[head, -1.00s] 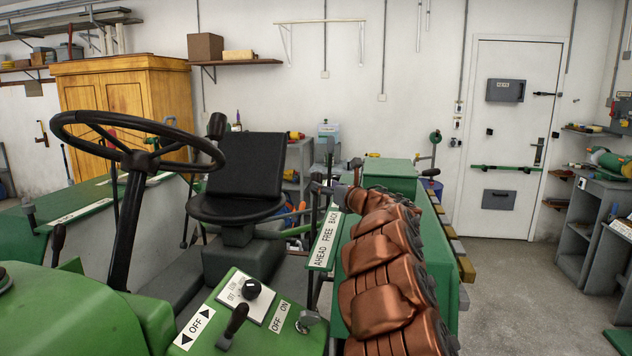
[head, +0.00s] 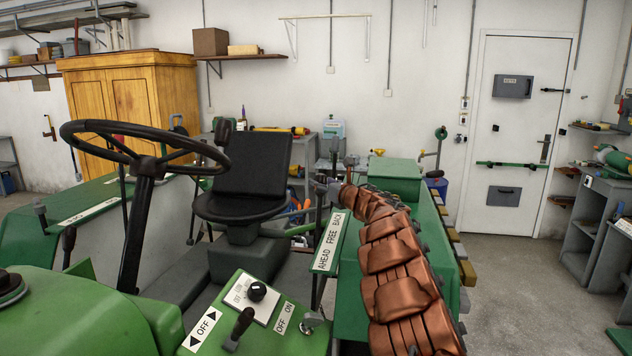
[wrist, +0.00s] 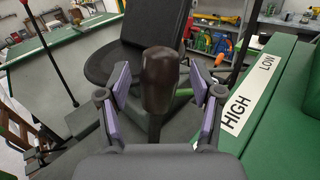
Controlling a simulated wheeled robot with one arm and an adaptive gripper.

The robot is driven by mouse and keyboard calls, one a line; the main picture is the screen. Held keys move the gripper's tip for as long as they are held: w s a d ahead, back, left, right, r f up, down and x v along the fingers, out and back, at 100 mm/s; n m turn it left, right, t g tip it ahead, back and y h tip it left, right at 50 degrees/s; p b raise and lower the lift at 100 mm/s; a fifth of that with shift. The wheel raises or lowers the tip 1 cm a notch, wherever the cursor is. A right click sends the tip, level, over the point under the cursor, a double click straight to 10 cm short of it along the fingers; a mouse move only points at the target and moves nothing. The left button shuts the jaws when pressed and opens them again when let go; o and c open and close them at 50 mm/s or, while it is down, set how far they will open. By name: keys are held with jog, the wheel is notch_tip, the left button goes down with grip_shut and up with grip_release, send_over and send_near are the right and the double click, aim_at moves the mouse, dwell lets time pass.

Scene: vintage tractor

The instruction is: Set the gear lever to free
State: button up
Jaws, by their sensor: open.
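The gear label strip (head: 330,240) reads AHEAD FREE BACK and lies on a green panel right of the seat in the head view. Dark levers (head: 335,155) stand just beyond its far end, beside my gripper (head: 340,190), which is small and partly hidden by my arm. In the wrist view, a dark brown lever knob (wrist: 159,80) stands upright between the two open, purple-padded fingers of my gripper (wrist: 161,88). Gaps show on both sides of the knob. I cannot tell from the label strip which setting the lever is in.
A HIGH LOW label (wrist: 247,95) is on green metal right of my fingers. The black seat (head: 250,170) is left of my gripper, and the steering wheel (head: 145,150) is at the near left. A knob panel (head: 255,310) is in the foreground. Open floor (head: 515,285) lies right.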

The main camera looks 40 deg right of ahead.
jog(key=shift+w+d, duration=0.1)
jog(key=shift+w, duration=0.45)
jog(key=shift+c, duration=0.2)
grip_shut()
